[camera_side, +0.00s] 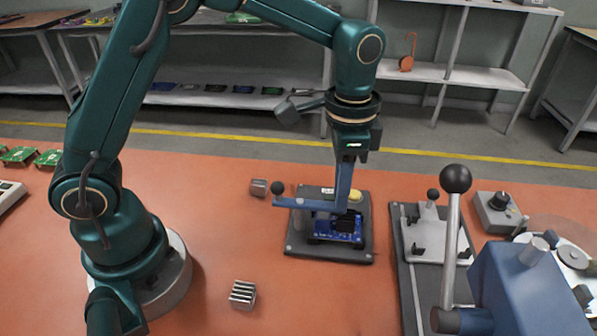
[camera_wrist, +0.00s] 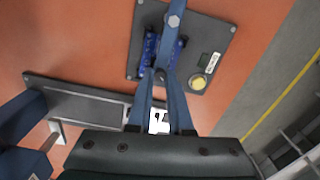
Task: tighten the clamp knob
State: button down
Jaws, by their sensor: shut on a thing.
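My gripper (camera_side: 341,207) points down over a dark fixture plate (camera_side: 300,243) and is shut at the near end of a blue bar (camera_side: 304,204). A blue circuit board (camera_side: 330,228) lies on the plate under my fingers. In the wrist view my fingers (camera_wrist: 163,80) meet at the bar (camera_wrist: 168,45), which carries a silver hex head (camera_wrist: 173,20). The fingers partly hide the board and the grip point; I cannot tell which part is the clamp knob.
A blue press with a black-ball lever (camera_side: 455,180) stands at right, beside a long dark plate (camera_side: 405,270) with a grey fixture. A grey knob box (camera_side: 497,210) is behind. A small metal block (camera_side: 259,188) and a finned block (camera_side: 242,294) lie left; table between is clear.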

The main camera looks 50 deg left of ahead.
jog(key=m, duration=0.3)
jog(key=shift+r+m, duration=0.1)
jog(key=shift+m, duration=2.1)
jog(key=shift+w, duration=0.1)
jog(key=c, duration=0.8)
grip_release()
jog(key=shift+r, duration=2.55)
